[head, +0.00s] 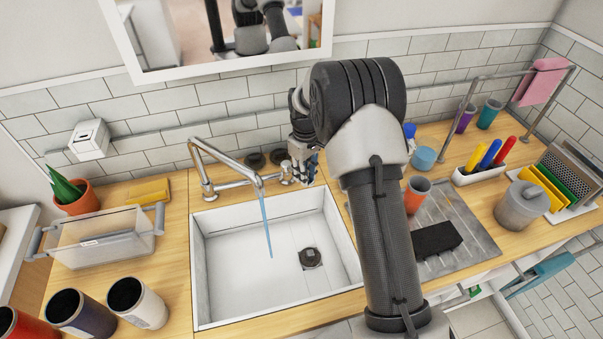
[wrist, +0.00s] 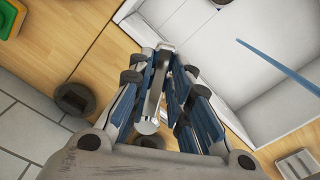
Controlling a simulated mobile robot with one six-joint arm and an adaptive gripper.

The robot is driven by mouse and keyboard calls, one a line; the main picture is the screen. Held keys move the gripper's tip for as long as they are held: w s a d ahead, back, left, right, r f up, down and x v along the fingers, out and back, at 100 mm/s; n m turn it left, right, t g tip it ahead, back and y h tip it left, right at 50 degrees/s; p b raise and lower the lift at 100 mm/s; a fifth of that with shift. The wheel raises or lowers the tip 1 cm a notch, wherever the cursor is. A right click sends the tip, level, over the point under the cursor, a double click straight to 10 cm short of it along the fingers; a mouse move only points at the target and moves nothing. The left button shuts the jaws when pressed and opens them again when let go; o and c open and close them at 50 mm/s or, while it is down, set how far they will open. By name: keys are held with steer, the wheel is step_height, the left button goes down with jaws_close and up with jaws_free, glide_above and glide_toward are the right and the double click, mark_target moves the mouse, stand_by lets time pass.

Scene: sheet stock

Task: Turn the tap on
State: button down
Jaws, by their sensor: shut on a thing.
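The silver tap (head: 205,165) stands behind the white sink (head: 197,260), its spout reaching over the basin. A thin blue stream of water (head: 267,225) falls from the spout into the basin and also shows in the wrist view (wrist: 280,68). My gripper (head: 303,168) is at the right end of the tap, by its handle (head: 286,173). In the wrist view my gripper (wrist: 174,70) is shut on the silver handle (wrist: 153,90), which lies between the blue-sided fingers. In the head view, my arm and fingers hide part of this grip.
A mirror (head: 130,55) hangs above the sink. A clear bin (head: 105,240) and several cups stand at the left. At the right are an orange cup (head: 417,190), a black block (head: 435,239) on the drainer and a grey pot (head: 520,207). A rail runs behind.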

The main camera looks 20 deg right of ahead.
steer(key=shift+w+d+n, duration=0.15)
steer(key=shift+d+n, duration=0.05)
steer(key=shift+n, duration=0.2)
steer(key=c, duration=1.5)
jaws_free()
step_height(320, 180, up, 12)
steer(key=shift+r, duration=0.1)
